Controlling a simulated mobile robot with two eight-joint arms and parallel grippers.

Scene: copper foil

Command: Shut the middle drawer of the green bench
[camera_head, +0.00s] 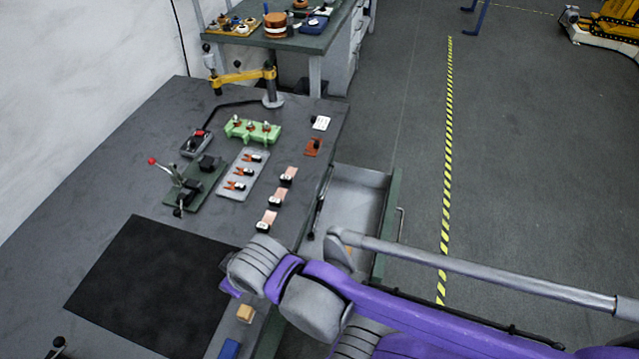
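An open drawer with a pale grey inside (352,190) sticks out from the right side of the grey-topped bench (95,160). Its green front (388,222) carries a metal bar handle on the outer face. I cannot tell from this view which level the drawer is at. My purple and grey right arm comes in from the lower right and covers the near part of the drawer and the bench edge. The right gripper's fingertips are hidden or cannot be made out. My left gripper is not in view.
On the bench top are a black mat (155,285), a red-knobbed lever press (190,185), a green block fixture (253,130) and a grey tray of parts (243,173). Another bench (325,38) stands behind. The floor right of the drawer is clear, with a yellow-black stripe (446,160).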

